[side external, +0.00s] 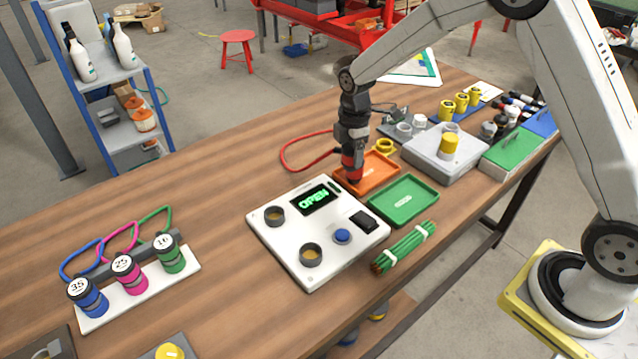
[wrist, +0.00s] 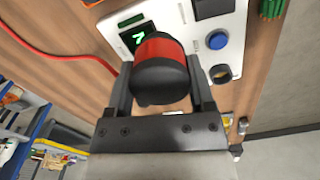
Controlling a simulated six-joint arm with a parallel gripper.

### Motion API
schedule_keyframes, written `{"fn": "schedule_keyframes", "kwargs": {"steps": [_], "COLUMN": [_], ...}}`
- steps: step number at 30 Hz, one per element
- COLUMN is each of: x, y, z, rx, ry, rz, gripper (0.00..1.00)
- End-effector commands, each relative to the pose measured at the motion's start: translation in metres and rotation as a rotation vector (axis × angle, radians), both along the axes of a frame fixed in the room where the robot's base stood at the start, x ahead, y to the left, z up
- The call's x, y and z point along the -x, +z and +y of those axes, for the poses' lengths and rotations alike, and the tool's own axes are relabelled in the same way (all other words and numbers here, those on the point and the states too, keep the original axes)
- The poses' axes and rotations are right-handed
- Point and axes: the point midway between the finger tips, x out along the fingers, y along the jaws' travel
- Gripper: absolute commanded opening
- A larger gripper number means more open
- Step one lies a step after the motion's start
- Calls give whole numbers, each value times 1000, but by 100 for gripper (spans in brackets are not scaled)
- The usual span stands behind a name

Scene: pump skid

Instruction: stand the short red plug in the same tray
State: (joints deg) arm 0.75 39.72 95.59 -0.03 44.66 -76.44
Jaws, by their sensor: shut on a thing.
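My gripper (side external: 352,152) is shut on the short red plug (side external: 352,167), which has a red band and black ends. In the side view the plug hangs upright, fingers pointing down, at the left end of the orange tray (side external: 384,173). I cannot tell whether its lower end touches the tray floor. In the wrist view the red plug (wrist: 160,62) fills the space between the two fingers and hides what is beyond it. The green tray (side external: 403,200) lies beside the orange one, empty.
A white panel (side external: 290,262) with an OPEN display and a blue button stands left of the trays. A green bundle (side external: 404,246) lies in front. A yellow ring (side external: 385,146) and a grey box (side external: 430,160) with a yellow plug are behind. A red cable (side external: 290,150) curves left.

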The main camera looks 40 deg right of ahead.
Motion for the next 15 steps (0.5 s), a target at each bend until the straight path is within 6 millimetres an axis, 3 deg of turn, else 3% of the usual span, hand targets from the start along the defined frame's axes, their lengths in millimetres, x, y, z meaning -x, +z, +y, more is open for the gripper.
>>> {"fn": "schedule_keyframes", "kwargs": {"steps": [6,15], "x": [-32,-55], "y": [-16,-38], "z": [-60,-140], "rx": [0,0], "ry": [-110,-239], "rz": [0,1], "gripper": [0,0]}}
